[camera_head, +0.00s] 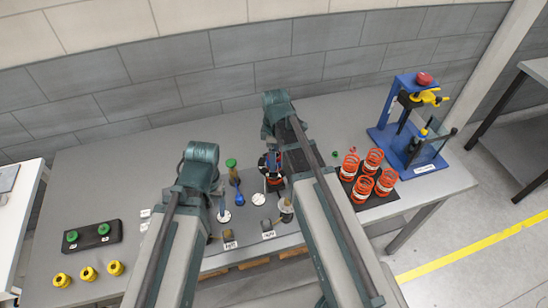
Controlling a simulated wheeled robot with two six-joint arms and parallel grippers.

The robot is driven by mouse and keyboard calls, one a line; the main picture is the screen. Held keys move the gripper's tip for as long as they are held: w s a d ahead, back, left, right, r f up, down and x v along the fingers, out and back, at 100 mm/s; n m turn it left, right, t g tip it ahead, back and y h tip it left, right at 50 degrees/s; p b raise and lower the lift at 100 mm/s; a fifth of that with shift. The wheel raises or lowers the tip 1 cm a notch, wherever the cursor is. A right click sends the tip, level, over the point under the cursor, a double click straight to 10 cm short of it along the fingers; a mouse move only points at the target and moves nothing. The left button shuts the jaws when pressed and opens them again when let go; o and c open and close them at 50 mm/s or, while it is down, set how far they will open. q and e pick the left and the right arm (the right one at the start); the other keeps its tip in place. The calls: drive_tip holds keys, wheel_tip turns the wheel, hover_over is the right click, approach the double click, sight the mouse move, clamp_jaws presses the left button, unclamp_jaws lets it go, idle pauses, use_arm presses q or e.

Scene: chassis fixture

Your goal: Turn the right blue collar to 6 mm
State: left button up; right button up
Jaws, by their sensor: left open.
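My left gripper (221,204) hangs below the bent left arm, small and partly covered by it, open with nothing visible between its fingers. An upright assembly with orange-red and dark parts (272,174) stands at the middle of the table, partly behind my right arm. I cannot clearly make out a blue collar or its setting there. White discs (258,199) and two small labels (268,235) lie nearby. The fingers of my right gripper cannot be made out behind its arm.
Several orange springs (362,187) stand on a black mat at the right, before a blue press (420,150). The table's back left is clear.

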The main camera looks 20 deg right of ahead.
drive_tip(key=n, duration=0.5)
drive_tip(key=shift+n, duration=2.5)
drive_tip(key=c, duration=1.3)
drive_tip(key=m, duration=0.8)
drive_tip(key=shift+m, duration=0.4)
drive_tip(key=m, duration=0.8)
drive_tip(key=shift+f+m, duration=0.1)
drive_tip(key=shift+m, duration=0.2)
